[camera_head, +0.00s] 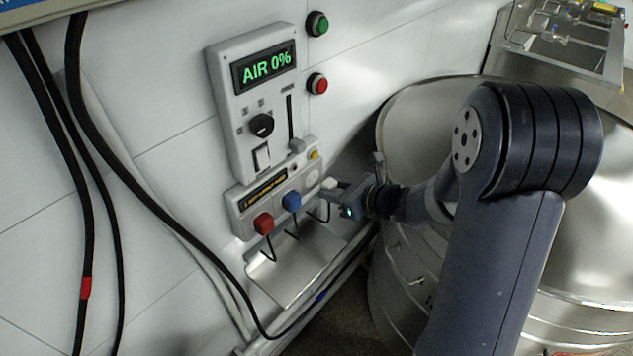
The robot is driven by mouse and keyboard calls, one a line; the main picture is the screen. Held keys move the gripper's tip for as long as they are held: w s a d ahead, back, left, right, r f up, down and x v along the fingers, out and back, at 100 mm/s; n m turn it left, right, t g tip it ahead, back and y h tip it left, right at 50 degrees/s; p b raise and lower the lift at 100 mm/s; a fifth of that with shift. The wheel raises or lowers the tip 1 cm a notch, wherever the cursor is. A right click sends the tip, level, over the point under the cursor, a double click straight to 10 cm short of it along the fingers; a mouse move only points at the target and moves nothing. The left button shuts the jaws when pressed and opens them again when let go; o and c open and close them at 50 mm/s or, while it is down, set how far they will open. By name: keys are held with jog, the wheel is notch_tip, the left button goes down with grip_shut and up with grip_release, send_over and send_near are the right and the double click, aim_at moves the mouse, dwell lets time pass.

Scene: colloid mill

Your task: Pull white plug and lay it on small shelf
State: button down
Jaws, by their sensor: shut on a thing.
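The white plug (328,184) is at the right end of the socket strip (241,215), with a short dark cable hanging below it. My gripper (338,191) reaches in from the right and is shut on the white plug. I cannot tell whether the plug is still seated in the strip. A blue plug (291,200) and a red plug (264,223) sit in the strip to the left. The small metal shelf (293,270) is on the wall below the strip and is bare apart from the cables hanging over it.
A control box (252,105) reading "AIR 0%" is above the strip, with green (317,23) and red (317,84) buttons beside it. Black cables (150,200) run down the wall at left. A large steel tank (430,110) stands close behind my arm at right.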

jog(key=shift+s+d, duration=0.75)
jog(key=shift+d, duration=0.2)
jog(key=shift+r, duration=0.1)
